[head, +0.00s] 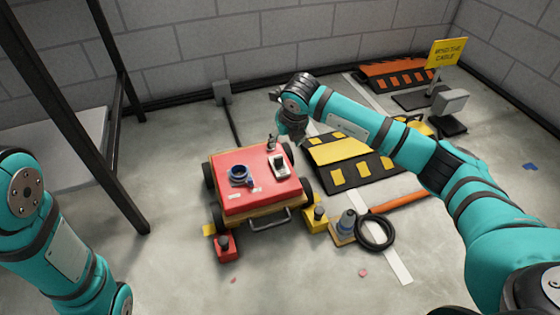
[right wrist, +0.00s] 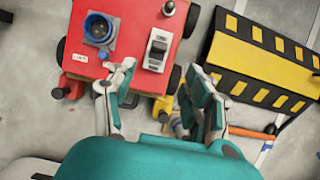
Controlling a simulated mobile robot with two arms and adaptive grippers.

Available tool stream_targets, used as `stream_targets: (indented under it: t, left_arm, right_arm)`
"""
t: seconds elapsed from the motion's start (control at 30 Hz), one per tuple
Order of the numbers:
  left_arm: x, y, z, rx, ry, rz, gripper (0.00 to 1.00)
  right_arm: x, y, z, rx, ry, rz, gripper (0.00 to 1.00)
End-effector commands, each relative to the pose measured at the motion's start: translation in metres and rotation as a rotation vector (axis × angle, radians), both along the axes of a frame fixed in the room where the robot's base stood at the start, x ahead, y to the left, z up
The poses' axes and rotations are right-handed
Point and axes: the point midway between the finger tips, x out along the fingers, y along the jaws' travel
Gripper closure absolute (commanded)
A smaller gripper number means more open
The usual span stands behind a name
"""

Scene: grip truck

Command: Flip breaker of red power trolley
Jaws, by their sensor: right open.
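The red power trolley (head: 255,190) stands on the floor in the middle of the head view, on black wheels. Its top carries a blue socket (head: 240,174), a grey-white breaker (head: 279,166) with a dark switch, and a small dark knob or lever (head: 270,141). In the right wrist view the breaker (right wrist: 157,50) sits on the red top, right of the blue socket (right wrist: 99,29). My right gripper (right wrist: 158,85) is open and empty, with its fingers pointing toward the trolley and the breaker between and beyond them. My left arm shows at the left, but its gripper is out of view.
A yellow-black cable ramp (head: 345,162) lies right of the trolley, and an orange-black one (head: 400,72) lies farther back. A black-framed rack stands left.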

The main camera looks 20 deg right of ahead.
Motion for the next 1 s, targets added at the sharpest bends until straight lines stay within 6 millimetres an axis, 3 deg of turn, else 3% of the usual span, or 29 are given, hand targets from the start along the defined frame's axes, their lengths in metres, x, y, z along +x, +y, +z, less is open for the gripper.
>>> stream_targets:
  t: [0.03,0.1,0.5,0.7,1.0]
  left_arm:
    - [-0.002,0.000,-0.013,0.000,-0.005,0.001,1.00]
    - [-0.004,0.000,-0.022,0.001,-0.011,0.000,1.00]
    - [-0.003,0.000,-0.075,0.001,-0.009,0.000,1.00]
    - [-0.003,0.000,-0.086,0.001,-0.009,0.001,1.00]
    - [-0.003,0.000,-0.087,0.002,-0.009,0.000,1.00]
  right_arm:
    - [0.005,0.001,-0.019,0.000,0.001,-0.001,0.48]
    - [0.010,0.001,-0.034,-0.001,0.002,0.000,0.48]
    - [0.042,0.002,-0.107,-0.001,0.001,0.002,0.48]
    - [0.049,0.002,-0.121,0.000,0.001,0.001,0.48]
    - [0.051,0.002,-0.123,-0.001,0.001,0.002,0.48]
